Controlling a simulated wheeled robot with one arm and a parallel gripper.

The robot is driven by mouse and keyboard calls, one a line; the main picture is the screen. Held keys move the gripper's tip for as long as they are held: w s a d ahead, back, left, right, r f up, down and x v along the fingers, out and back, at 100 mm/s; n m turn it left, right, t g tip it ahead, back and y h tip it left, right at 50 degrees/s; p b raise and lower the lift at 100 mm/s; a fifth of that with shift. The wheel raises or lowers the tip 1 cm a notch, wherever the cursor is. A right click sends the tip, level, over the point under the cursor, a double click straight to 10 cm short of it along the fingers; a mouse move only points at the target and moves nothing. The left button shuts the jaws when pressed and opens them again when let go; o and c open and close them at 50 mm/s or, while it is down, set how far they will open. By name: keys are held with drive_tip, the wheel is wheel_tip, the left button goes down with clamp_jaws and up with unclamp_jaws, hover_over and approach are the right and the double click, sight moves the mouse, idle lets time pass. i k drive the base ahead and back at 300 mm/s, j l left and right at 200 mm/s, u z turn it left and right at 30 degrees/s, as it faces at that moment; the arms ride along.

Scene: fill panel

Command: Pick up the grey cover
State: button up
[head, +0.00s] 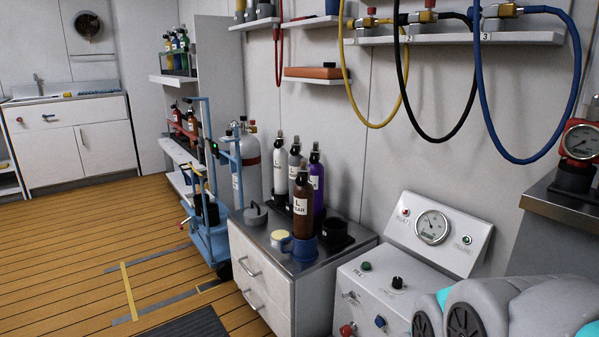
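The grey cover (256,215) looks like a short round grey lid with a knob or loop on top. It rests near the left edge of the metal top of a white drawer cabinet (262,290). Nothing touches it that I can see. My gripper is out of view. Only thick grey and teal links of my arm show at the bottom right, well to the right of the cover.
Beside the cover are a yellow-topped round item (279,238), a blue cup-like holder (303,248), a black cup (336,234) and several tall bottles (303,205). A control panel (400,285) stands right. A blue cylinder trolley (210,230) stands left. Hoses hang above right.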

sight(256, 215)
drive_tip(key=i+j, duration=0.1)
drive_tip(key=j, duration=0.35)
drive_tip(key=i+j+u, duration=0.1)
drive_tip(key=j, duration=0.35)
drive_tip(key=i+j, duration=0.1)
drive_tip(key=j, duration=0.35)
drive_tip(key=i+j+u, duration=0.1)
drive_tip(key=j, duration=0.35)
drive_tip(key=i+j+u, duration=0.15)
drive_tip(key=i, duration=0.45)
drive_tip(key=i+j+u, duration=0.15)
drive_tip(key=i, duration=0.4)
drive_tip(key=i+l, duration=0.3)
drive_tip(key=l, duration=0.15)
drive_tip(key=j+u, duration=0.05)
